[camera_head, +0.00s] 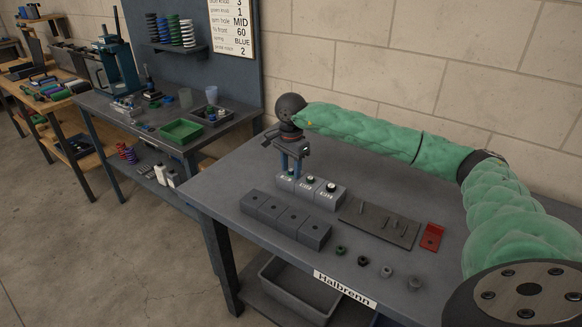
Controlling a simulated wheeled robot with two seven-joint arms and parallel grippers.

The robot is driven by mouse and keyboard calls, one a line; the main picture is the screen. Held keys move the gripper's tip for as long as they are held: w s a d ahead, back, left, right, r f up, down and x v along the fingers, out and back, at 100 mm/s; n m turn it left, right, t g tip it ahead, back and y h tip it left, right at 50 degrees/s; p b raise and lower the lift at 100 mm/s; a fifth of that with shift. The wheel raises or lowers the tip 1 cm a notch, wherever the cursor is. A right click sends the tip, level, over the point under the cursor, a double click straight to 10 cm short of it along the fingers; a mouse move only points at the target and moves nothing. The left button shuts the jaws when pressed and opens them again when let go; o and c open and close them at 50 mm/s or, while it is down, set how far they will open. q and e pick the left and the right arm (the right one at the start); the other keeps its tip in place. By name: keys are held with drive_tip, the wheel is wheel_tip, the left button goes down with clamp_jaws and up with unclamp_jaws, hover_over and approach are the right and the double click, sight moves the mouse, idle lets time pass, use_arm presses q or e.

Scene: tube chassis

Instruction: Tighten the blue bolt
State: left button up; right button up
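My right gripper (290,170), on an arm in a green cover, points down over the left end of a grey block (318,199) on the table. The block has several round dark tops with pale labels. The leftmost top (289,176) is just below the fingertips; I cannot tell whether they touch it. No bolt can be clearly made out as blue; one may be hidden by the gripper. My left gripper is not in view.
A row of dark grey blocks (283,218) stands in front. A grey mat (378,225) with thin rods and a red bracket (432,237) lie to the right. Several small nuts or knobs (363,261) line the front edge. The table's left part (222,185) is clear.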

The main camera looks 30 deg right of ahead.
wheel_tip(320, 180, up, 7)
drive_tip(key=shift+r+b, duration=0.1)
drive_tip(key=shift+b, duration=0.75)
drive_tip(key=shift+r, duration=0.3)
